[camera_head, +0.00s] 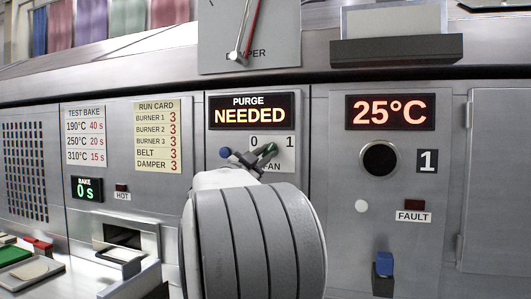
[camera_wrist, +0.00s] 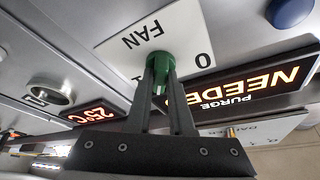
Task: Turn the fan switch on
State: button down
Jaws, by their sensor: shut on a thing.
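The fan switch is a green knob (camera_head: 268,150) on a white plate (camera_head: 286,158) marked 0, 1 and FAN, under the PURGE NEEDED display. In the head view its green end lies near the 1, but I cannot tell its exact setting. In the wrist view the green knob (camera_wrist: 160,62) sits between the dark fingertips of my gripper (camera_wrist: 160,82), which is shut on it. The wrist view shows the FAN plate (camera_wrist: 185,35) upside down, with the 1 mostly hidden. My arm hides the panel below the plate in the head view.
The PURGE display (camera_head: 250,111) reads NEEDED. A blue knob (camera_head: 225,152) is just left of the plate. Right are a 25°C display (camera_head: 390,112), a round dark port (camera_head: 379,159) and a blue switch (camera_head: 384,264). A damper plate (camera_head: 250,35) is above.

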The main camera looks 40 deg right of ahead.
jog(key=shift+r+m, duration=0.1)
jog(key=shift+m, duration=0.7)
jog(key=shift+g, duration=0.4)
jog(key=c, duration=0.8)
grip_release()
jog(key=shift+a, duration=0.1)
jog(key=v, duration=1.7)
jog(key=shift+p, duration=0.4)
jog(key=shift+s+a+r, duration=0.1)
jog(key=shift+a, duration=0.05)
